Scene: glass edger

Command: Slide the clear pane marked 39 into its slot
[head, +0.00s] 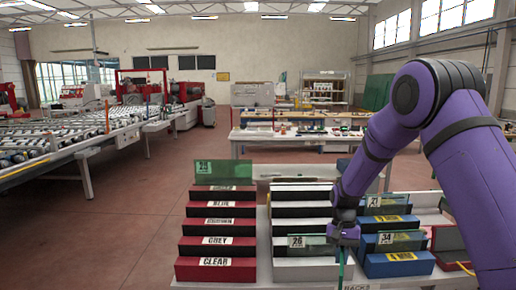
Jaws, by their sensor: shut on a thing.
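My gripper (344,238) is shut on a thin pane (341,266), seen nearly edge-on as a greenish strip below the jaws. Its number cannot be read. The gripper is over the right side of the white stepped rack (305,270), and whether the pane touches the rack cannot be told. The red stepped rack (215,270) on the left has slot rows labelled CLEAR, GREY and BLUE, with another label too small to read. The blue stepped rack (400,265) with yellow labels stands right of the gripper.
A green pane marked 25 (222,172) stands at the red rack's back. Pane 26 (308,241) stands in the white rack; panes 21 (388,201) and 34 (398,239) in the blue rack. A roller conveyor (70,140) is left; open floor (140,220) lies between.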

